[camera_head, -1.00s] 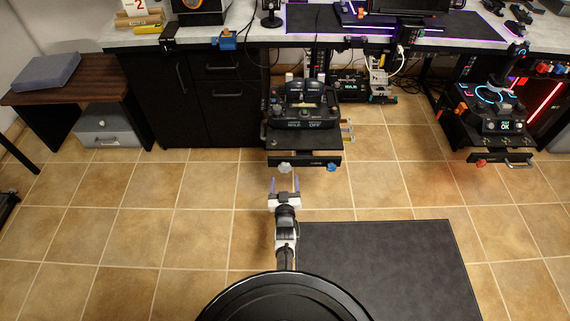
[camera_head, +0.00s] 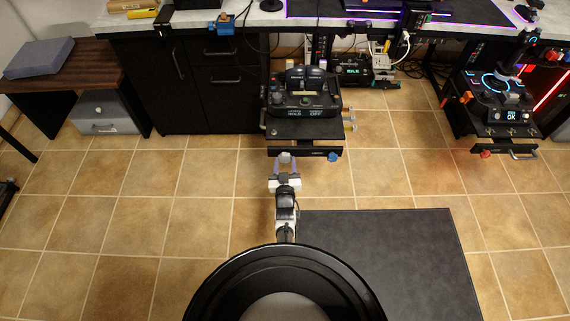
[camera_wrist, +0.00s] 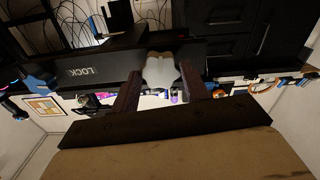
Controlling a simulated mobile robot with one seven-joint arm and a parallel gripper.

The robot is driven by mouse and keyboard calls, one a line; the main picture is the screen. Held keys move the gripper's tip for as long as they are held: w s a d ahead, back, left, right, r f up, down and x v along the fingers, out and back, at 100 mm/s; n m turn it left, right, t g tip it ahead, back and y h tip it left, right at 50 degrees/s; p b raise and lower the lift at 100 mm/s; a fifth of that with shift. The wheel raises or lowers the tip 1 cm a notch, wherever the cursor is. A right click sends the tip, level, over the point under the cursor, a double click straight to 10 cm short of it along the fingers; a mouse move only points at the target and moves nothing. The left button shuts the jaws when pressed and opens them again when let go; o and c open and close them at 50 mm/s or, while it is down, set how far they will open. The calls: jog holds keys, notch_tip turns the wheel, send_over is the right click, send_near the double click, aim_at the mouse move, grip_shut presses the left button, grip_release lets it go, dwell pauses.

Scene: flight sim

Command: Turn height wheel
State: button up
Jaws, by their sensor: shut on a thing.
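A pale, lobed knob (camera_head: 285,157) sits on the front edge of the dark throttle mount (camera_head: 305,151), at its left end. In the wrist view the same knob (camera_wrist: 160,71) is between my two fingers. My gripper (camera_head: 285,165) is shut on this knob, with a finger on either side of it. A blue knob (camera_head: 333,157) is at the right end of the same edge; it also shows at the left of the wrist view (camera_wrist: 38,82). The word LOCK stands upside down on the bar between the two knobs in the wrist view.
The throttle unit (camera_head: 303,95) sits on the mount above the knobs. A second mount with a joystick (camera_head: 500,95) is at the right. Black drawers (camera_head: 222,95) stand at the left behind my gripper. A dark mat (camera_head: 385,260) lies on the tiled floor, which is otherwise clear.

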jog(key=shift+f+n+b, duration=0.1)
jog(key=shift+n+b, duration=0.2)
jog(key=shift+n, duration=0.3)
jog(key=o, duration=1)
